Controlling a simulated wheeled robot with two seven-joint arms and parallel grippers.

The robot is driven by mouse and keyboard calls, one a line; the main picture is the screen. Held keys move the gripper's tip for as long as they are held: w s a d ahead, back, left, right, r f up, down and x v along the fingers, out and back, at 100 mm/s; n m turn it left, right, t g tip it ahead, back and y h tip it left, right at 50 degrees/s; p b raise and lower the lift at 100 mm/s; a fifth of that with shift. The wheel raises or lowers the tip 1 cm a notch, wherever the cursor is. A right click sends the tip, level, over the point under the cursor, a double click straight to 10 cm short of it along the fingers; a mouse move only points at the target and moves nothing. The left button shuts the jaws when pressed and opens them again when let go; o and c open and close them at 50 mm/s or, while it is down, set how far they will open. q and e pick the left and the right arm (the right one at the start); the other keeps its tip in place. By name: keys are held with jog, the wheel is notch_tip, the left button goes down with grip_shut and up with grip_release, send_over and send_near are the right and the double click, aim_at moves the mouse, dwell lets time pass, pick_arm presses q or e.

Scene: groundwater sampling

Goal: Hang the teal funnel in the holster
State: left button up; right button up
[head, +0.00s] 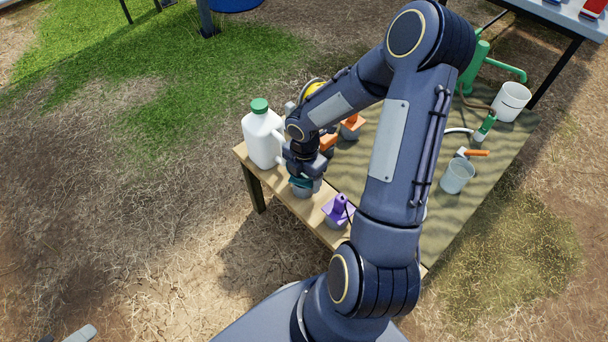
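A teal piece (300,182), which looks like the teal funnel, shows directly under my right gripper (303,170) at the table's left edge. It sits at or just over a grey cup-like holder (307,191); I cannot tell whether it rests in it. The gripper's wrist and body hide most of the piece and the fingertips, so its grip is unclear. At the bottom left edge, a light grey part (80,332) looks like the tip of my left gripper, mostly out of frame and away from the table.
A white jug (262,138) with a green cap stands close left of the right gripper. A purple piece (339,209) and an orange piece (352,124) sit nearby in grey holders. A clear beaker (457,176), white bucket (511,101) and green pump (475,66) stand right.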

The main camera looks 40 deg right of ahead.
jog(key=shift+f+b, duration=0.35)
jog(key=shift+f, duration=0.2)
jog(key=o, duration=1.1)
jog(key=shift+c, duration=0.2)
notch_tip(320, 180, up, 7)
jog(key=p, duration=0.3)
jog(key=shift+f+p, duration=0.1)
jog(key=shift+p, duration=0.2)
jog(key=shift+r, duration=0.5)
